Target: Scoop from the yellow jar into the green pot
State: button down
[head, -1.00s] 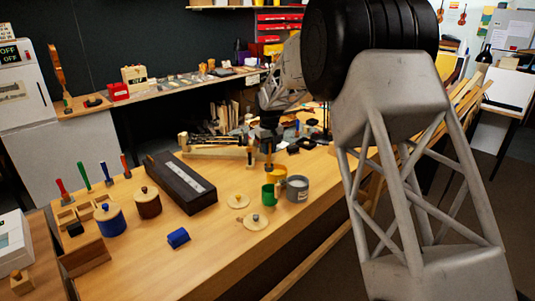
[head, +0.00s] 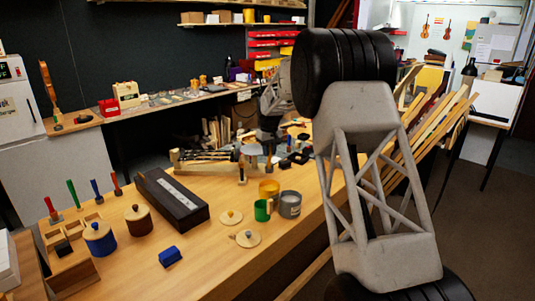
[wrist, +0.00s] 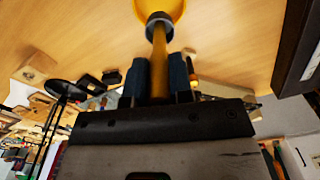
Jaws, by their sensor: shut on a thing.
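The yellow jar (head: 269,186) stands open on the bench, just behind the green pot (head: 262,211), which looks like a mug. My gripper (head: 268,149) is above the yellow jar, pointing down. It is shut on the scoop (head: 268,164), whose handle hangs down towards the jar. In the wrist view the scoop's yellowish handle (wrist: 159,52) runs between the dark fingers to a grey end, which overlaps the yellow jar (wrist: 172,8) at the top edge. I cannot tell whether the scoop holds anything. The green pot is not visible in the wrist view.
A grey pot (head: 290,204) stands close right of the green pot. Two pale lids (head: 231,217) (head: 248,239) lie in front. A blue block (head: 169,257), a long dark case (head: 172,197) and lidded blue (head: 99,239) and brown (head: 138,220) jars stand left.

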jog(key=shift+w+f, duration=0.1)
jog(key=shift+f, duration=0.1)
dwell(0.5)
notch_tip(320, 180, down, 13)
jog(key=shift+r, duration=0.15)
dwell(1.1)
jog(key=shift+r, duration=0.1)
dwell(0.9)
jog(key=shift+r, duration=6.75)
jog(key=s+a+f, duration=0.1)
jog(key=s+a, duration=0.1)
jog(key=s, duration=0.4)
jog(key=s+a+f, duration=0.1)
jog(key=s+a, duration=0.1)
jog(key=s, duration=0.4)
jog(key=shift+s+f, duration=0.35)
jog(key=shift+f, duration=0.05)
jog(key=shift+f, duration=0.15)
